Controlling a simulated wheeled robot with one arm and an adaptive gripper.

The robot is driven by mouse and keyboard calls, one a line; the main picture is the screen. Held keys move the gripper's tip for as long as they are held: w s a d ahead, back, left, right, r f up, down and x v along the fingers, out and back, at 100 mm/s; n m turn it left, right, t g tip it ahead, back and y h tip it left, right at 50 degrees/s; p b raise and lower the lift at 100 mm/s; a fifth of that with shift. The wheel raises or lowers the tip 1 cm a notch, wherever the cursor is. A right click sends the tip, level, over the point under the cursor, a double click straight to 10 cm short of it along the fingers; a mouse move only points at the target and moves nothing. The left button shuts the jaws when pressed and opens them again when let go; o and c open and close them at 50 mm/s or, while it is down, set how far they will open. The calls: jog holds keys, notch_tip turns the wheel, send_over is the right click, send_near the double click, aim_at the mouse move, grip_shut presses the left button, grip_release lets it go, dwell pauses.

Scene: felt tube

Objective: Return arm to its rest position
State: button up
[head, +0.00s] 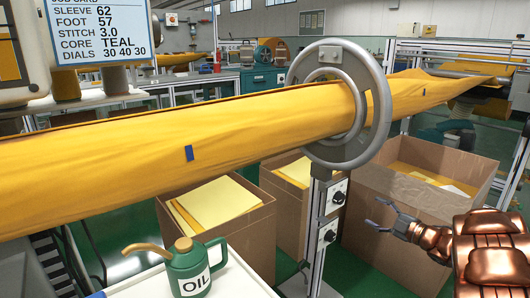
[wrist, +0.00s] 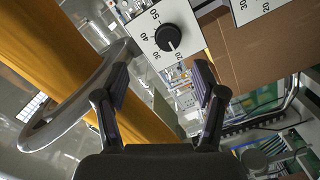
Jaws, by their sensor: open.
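My gripper (head: 384,215) is at the lower right of the head view, in front of a large cardboard box. It is open with nothing between its fingers. In the wrist view my gripper (wrist: 160,95) shows its two fingers apart. Beyond them is a dial (wrist: 168,38) with a black knob on a pale plate. The yellow felt tube (head: 200,135) runs across the head view and passes through a grey metal ring (head: 318,152). The ring also shows at the left of the wrist view (wrist: 85,105).
The ring's post carries dial boxes (head: 336,195). Cardboard boxes (head: 410,262) with yellow sheets stand behind and beside it. A green oil can (head: 188,268) stands on a white surface at lower left. A job card (head: 100,30) hangs at upper left.

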jog(key=w+d+r+m+h+p, duration=0.1)
jog(key=d+r+m+h+p, duration=0.2)
jog(key=r+h+p, duration=0.45)
jog(key=w+d+r+m+h+p, duration=0.1)
jog(key=d+r+m+h+p, duration=0.2)
jog(key=r, duration=0.8)
jog(key=s+r+m+g+h+p, duration=0.3)
jog(key=s+r+m+h+p, duration=0.3)
jog(key=r+p, duration=0.4)
jog(key=s+a+r+m+g+y+p, duration=0.2)
jog(key=s+a+r+g+p, duration=0.2)
jog(key=s, duration=1)
jog(key=s+a+r+m+g+y+p, duration=0.2)
jog(key=s+a+r+g+p, duration=0.3)
jog(key=s+a+p, duration=0.5)
jog(key=s+a+r+m+g+y+p, duration=0.2)
jog(key=s+a+p, duration=0.5)
jog(key=s+a, duration=0.8)
jog(key=s+r+g+y, duration=0.1)
jog(key=s+r+g, duration=0.1)
jog(key=s, duration=0.3)
jog(key=shift+r+g+p, duration=0.25)
jog(key=shift+g+p, duration=0.05)
jog(key=shift+g, duration=0.1)
jog(key=shift+a+y, duration=0.1)
jog(key=shift+y, duration=0.15)
